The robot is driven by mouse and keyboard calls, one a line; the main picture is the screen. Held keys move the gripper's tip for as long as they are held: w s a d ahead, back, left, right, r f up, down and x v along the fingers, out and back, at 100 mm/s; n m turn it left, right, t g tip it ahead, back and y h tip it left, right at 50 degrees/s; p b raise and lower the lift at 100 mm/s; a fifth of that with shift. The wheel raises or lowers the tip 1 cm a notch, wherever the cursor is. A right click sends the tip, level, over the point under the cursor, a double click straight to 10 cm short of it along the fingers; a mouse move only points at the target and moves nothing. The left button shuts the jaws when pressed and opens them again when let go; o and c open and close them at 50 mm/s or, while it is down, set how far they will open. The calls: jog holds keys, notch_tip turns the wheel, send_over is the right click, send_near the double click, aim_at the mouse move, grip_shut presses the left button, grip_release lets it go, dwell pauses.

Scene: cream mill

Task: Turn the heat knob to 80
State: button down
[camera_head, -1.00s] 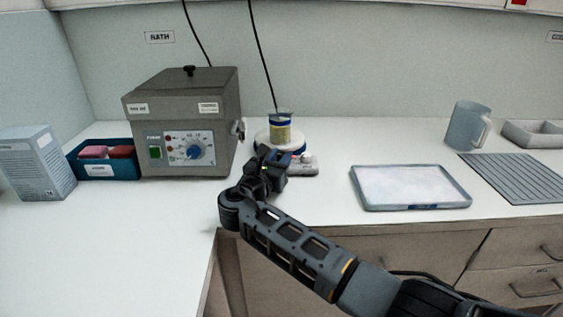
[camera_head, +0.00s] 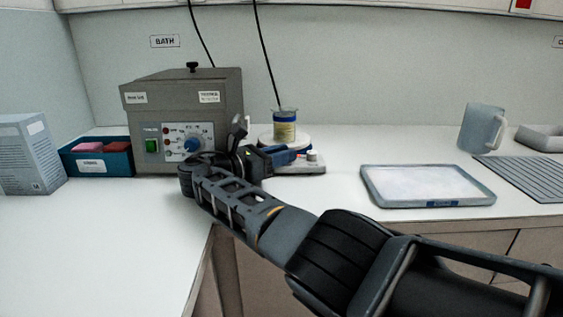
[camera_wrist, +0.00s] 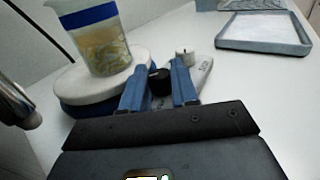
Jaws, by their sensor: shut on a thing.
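A hotplate with a round white top (camera_head: 268,140) stands right of the grey bath box, and its top shows in the wrist view (camera_wrist: 75,86). A beaker with a blue band (camera_head: 284,116) and yellowish contents stands on it, also in the wrist view (camera_wrist: 98,48). In the wrist view a black knob (camera_wrist: 160,78) sits between the blue fingers of my gripper (camera_wrist: 160,86), which is shut on it. A pale knob (camera_wrist: 185,57) is just beyond; it shows in the head view (camera_head: 312,155). My gripper (camera_head: 288,156) hides the black knob there. No scale reading is legible.
The grey bath box (camera_head: 180,105) with a blue dial (camera_head: 193,145) stands close left of my gripper. A teal bin (camera_head: 90,166) and a carton (camera_head: 30,155) are further left. A white-filled tray (camera_head: 427,185) lies right. The front counter at left is clear.

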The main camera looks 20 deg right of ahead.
jog(key=shift+d, duration=0.1)
dwell(0.3)
jog(key=c, duration=0.9)
grip_release()
jog(key=shift+o, duration=0.2)
jog(key=shift+r, duration=0.1)
